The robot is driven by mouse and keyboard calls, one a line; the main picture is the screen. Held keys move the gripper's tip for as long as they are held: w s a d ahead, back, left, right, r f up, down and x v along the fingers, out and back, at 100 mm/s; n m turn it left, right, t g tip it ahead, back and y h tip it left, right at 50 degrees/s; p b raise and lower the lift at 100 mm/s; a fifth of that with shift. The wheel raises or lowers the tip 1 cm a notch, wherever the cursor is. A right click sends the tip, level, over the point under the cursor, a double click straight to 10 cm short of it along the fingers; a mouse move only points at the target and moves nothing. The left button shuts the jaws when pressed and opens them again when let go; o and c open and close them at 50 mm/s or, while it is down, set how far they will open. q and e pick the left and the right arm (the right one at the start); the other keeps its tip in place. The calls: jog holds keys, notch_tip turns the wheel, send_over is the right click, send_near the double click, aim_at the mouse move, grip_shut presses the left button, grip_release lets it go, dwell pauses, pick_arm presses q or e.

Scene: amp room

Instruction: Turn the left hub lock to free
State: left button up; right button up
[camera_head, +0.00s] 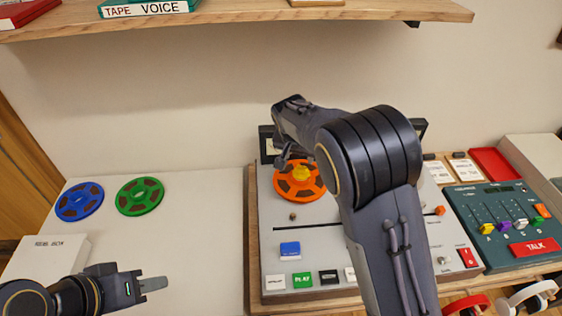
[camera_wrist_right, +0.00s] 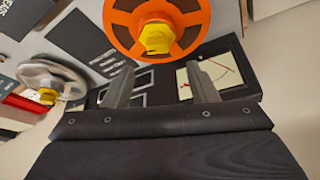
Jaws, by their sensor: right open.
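The left hub lock (camera_head: 301,174) is a yellow knob at the centre of an orange reel (camera_head: 285,187) on the tape machine. In the right wrist view the hub lock (camera_wrist_right: 156,38) stands just beyond my right fingertips, with a visible gap. My right gripper (camera_wrist_right: 160,72) is open and empty, its fingers spread either side of the line to the knob. In the head view my right arm reaches over the machine and hides its right reel. My left gripper (camera_head: 152,284) is low at the left, away from the machine; its finger gap cannot be made out.
A second yellow hub lock (camera_wrist_right: 47,96) sits on a pale reel in the wrist view. A meter (camera_wrist_right: 222,75) lies close beside my right fingers. Blue (camera_head: 80,201) and green (camera_head: 140,196) reels lie on the left table. A shelf (camera_head: 250,22) overhangs the back.

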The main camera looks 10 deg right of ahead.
aim_at(301, 167)
jog(key=p+x, duration=0.1)
jog(key=x, duration=0.6)
jog(key=shift+d+f, duration=0.15)
jog(key=shift+f, duration=0.1)
jog(key=c, duration=1)
